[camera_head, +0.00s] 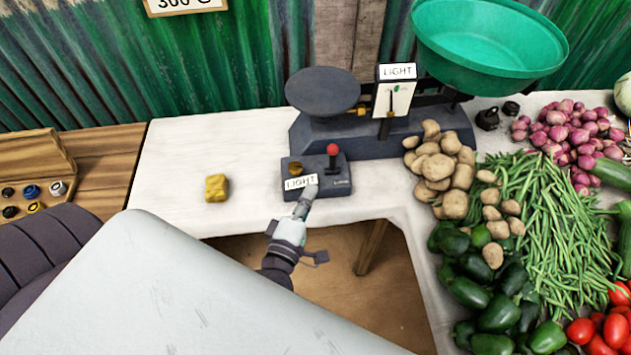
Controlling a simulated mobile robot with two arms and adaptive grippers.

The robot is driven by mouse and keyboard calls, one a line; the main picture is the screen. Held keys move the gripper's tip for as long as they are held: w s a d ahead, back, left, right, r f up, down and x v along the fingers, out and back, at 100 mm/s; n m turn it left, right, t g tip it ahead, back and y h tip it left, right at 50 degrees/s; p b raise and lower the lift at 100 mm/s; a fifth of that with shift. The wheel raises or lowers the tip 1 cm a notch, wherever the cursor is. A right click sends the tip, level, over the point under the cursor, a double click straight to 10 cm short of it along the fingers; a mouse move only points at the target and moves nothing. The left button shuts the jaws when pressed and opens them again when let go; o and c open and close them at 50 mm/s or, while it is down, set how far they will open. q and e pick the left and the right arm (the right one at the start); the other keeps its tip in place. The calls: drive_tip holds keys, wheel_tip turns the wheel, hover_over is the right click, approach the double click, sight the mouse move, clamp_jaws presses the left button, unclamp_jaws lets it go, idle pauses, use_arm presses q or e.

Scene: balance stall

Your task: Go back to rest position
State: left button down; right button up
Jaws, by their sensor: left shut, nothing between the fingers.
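My left gripper (307,195) is shut and empty. Its fingertips are at the front edge of a dark control box (340,186), overlapping it in the picture; I cannot tell whether they touch. The box has a red-knobbed lever (333,152), a brass-coloured button (295,168) and a "LIGHT" label (300,182). My right gripper is not in view. A large pale part of my own arm covers the lower left.
A balance scale with a dark plate (322,90) and a green bowl (488,40) stands behind the box. A yellow block (216,188) sits on the white table (175,165). Potatoes (437,166), green beans (545,225) and other vegetables crowd the right. The table's left part is mostly clear.

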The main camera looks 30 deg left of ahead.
use_arm(q)
drive_tip(key=shift+s+r, duration=0.15)
drive_tip(key=shift+s, duration=0.55)
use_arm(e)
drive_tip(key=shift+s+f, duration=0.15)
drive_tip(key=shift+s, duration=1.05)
use_arm(q)
drive_tip(key=shift+d, duration=0.1)
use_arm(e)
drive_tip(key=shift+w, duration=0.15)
